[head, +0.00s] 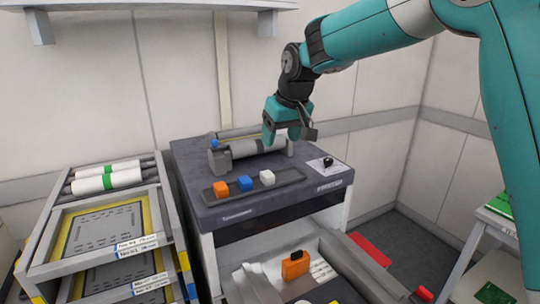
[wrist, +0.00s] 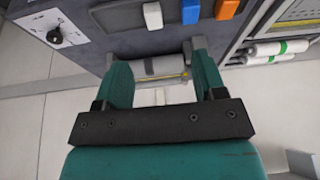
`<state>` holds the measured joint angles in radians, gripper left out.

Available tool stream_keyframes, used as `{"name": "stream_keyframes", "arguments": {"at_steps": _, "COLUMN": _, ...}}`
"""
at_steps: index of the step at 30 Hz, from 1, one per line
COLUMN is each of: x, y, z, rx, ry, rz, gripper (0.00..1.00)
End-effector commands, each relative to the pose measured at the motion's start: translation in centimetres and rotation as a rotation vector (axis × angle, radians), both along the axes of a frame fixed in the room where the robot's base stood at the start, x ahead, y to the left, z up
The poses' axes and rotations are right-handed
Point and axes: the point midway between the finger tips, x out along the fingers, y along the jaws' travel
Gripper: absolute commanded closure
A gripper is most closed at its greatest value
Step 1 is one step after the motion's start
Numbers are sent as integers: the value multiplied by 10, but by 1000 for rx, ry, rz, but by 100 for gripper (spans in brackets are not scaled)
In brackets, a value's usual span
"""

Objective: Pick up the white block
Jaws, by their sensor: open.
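The white block (head: 267,177) stands at the right end of a row of blocks in a shallow dark tray (head: 288,179) on the grey bench top. It also shows near the top of the wrist view (wrist: 153,16). My gripper (head: 288,143) is open and empty, above the bench and behind the white block, near a grey and white roller. In the wrist view my gripper (wrist: 160,68) has its two fingers spread, with the roller (wrist: 160,66) visible between them. The white block is apart from the fingers.
A blue block (head: 245,183) and an orange block (head: 220,188) stand left of the white one in the same tray. A black knob on a white plate (head: 328,165) is at the bench's right. Trolley shelves (head: 103,235) stand at left; an open drawer holds an orange item (head: 295,265) below.

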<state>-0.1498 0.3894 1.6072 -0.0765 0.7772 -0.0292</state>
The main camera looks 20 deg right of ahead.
Motion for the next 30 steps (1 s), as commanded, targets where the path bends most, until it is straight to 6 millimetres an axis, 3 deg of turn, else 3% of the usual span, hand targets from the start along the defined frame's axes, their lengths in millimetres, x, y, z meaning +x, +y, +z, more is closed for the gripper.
{"name": "stream_keyframes", "arguments": {"at_steps": 1, "x": 15, "y": -5, "z": 11, "rx": -7, "ry": -10, "rz": -21, "gripper": 36}}
{"name": "stream_keyframes", "arguments": {"at_steps": 5, "x": 34, "y": -11, "z": 7, "rx": -16, "ry": -22, "rz": -48, "gripper": 36}}
{"name": "stream_keyframes", "arguments": {"at_steps": 18, "x": 68, "y": -5, "z": -77, "rx": -17, "ry": -22, "rz": -51, "gripper": 36}}
{"name": "stream_keyframes", "arguments": {"at_steps": 30, "x": 78, "y": 2, "z": -115, "rx": -17, "ry": -22, "rz": -50, "gripper": 36}}
